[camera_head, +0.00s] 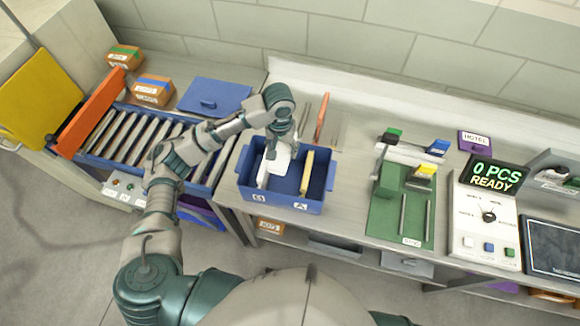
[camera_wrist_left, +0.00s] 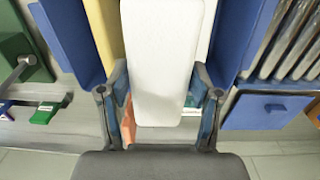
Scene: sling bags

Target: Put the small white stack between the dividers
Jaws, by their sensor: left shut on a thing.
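The small white stack (camera_head: 278,160) is held by my left gripper (camera_head: 275,148) over the blue bin (camera_head: 295,204). In the left wrist view the white stack (camera_wrist_left: 162,60) fills the space between the two fingers of my left gripper (camera_wrist_left: 162,110). A yellow divider (camera_head: 307,172) stands in the bin to the right of the stack. A white divider (camera_head: 264,176) stands to its left. The stack shows between these two; its lower end is hard to make out. The yellow divider (camera_wrist_left: 104,35) also shows in the left wrist view. My right gripper is not in view.
A green fixture board (camera_head: 410,232) stands right of the bin, with a READY display panel (camera_head: 490,174) beyond it. A roller conveyor (camera_head: 110,135) with an orange plate (camera_head: 92,112) is at the left.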

